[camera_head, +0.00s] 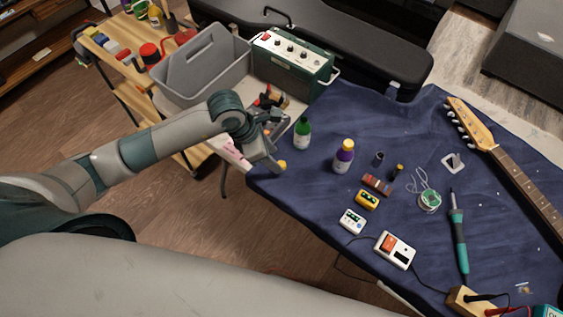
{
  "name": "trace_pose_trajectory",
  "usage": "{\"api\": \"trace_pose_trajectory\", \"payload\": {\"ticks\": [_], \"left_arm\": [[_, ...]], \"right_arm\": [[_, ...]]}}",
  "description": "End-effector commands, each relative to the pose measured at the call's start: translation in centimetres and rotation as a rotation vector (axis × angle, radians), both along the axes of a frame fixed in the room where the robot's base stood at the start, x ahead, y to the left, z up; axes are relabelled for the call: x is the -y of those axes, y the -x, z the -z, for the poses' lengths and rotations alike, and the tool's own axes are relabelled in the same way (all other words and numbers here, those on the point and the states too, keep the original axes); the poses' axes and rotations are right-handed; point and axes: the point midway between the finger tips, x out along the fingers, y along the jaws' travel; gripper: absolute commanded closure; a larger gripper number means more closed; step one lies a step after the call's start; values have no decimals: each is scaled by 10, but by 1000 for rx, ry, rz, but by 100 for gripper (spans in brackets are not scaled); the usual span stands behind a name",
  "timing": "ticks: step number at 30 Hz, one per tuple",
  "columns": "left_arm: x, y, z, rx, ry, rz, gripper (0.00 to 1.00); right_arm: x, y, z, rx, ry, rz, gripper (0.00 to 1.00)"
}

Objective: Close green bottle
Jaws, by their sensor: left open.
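The green bottle (302,134) stands upright on the blue cloth near the table's left corner. It has a pale label, and its narrow top looks dark; I cannot tell whether a cap sits on it. My left gripper (278,143) is open just left of the bottle, apart from it as far as I can see. A small yellow piece (283,164) shows at the gripper's lower fingertip; I cannot tell what it is. My right gripper is out of view.
The blue cloth (350,105) is clear behind the bottles. A green amplifier (290,62) and grey caddy (203,68) stand behind.

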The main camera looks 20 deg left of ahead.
Motion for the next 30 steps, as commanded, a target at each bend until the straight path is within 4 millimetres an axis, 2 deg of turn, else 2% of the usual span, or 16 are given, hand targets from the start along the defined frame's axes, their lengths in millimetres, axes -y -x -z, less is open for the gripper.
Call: {"api": "trace_pose_trajectory", "payload": {"ticks": [4,10,25,26,30], "left_arm": [[5,-4,13,-4,1,-2,57],[11,-8,32,-1,1,-1,57],[11,-9,34,-1,1,-1,57],[11,-9,34,-1,1,-1,62],[11,-9,34,-1,1,-1,95]], "right_arm": [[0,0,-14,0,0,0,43],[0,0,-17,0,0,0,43],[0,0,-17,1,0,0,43],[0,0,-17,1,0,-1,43],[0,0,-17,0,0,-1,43]]}}
